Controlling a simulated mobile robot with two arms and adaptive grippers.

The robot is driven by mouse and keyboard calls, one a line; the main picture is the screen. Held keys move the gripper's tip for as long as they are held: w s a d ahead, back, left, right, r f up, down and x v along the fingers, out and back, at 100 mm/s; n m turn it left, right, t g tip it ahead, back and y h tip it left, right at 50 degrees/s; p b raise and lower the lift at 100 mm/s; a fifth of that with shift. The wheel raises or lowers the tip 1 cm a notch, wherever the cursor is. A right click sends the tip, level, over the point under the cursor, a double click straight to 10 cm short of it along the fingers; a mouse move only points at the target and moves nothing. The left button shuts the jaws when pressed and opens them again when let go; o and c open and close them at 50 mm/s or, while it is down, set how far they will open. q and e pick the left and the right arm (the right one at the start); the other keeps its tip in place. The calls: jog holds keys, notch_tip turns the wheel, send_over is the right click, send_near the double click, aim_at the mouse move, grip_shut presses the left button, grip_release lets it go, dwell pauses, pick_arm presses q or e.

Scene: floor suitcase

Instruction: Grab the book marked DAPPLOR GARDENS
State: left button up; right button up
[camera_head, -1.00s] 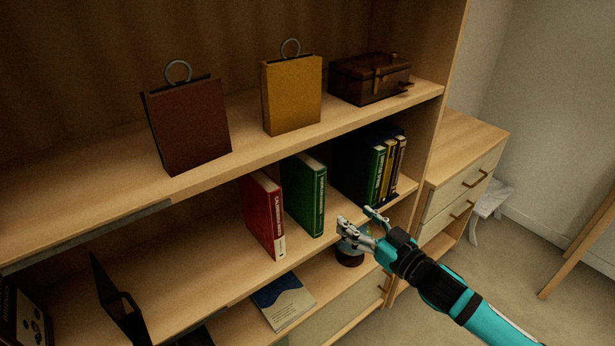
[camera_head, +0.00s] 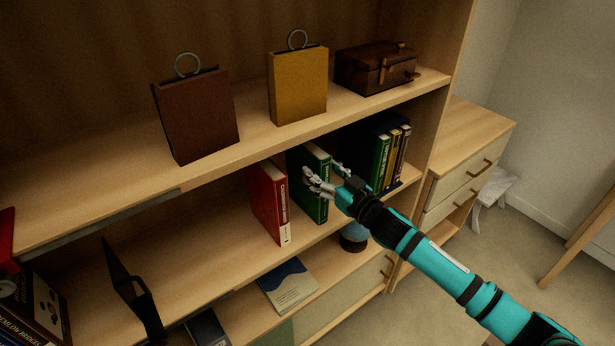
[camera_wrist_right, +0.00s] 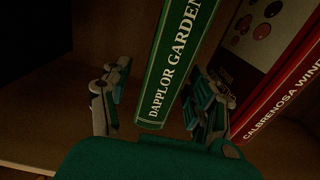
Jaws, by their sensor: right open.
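The green book marked DAPPLOR GARDENS (camera_head: 319,209) stands upright on the middle shelf, just right of a red book. My right gripper (camera_head: 324,176) is open in front of its spine and partly covers it. In the right wrist view, the spine (camera_wrist_right: 176,65) with white lettering runs between the two open fingers (camera_wrist_right: 160,103). A gap shows on each side, and I see no clear contact. The top of the title is cut off by the picture edge. My left gripper is not in view.
The red book (camera_head: 270,205), marked CALBRENOSA in the wrist view (camera_wrist_right: 285,85), stands close beside the green one. Several books (camera_head: 392,158) stand further right. The upper shelf (camera_head: 255,130) is above the gripper. A flat book (camera_head: 289,286) and a blue round object (camera_head: 353,238) are below.

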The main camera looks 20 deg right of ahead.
aim_at(310, 162)
jog(key=x, duration=0.5)
jog(key=shift+a+f+p, duration=0.1)
jog(key=shift+f+p, duration=0.1)
jog(key=shift+p, duration=0.2)
jog(key=shift+c, duration=0.3)
grip_shut()
jog(key=shift+r, duration=0.15)
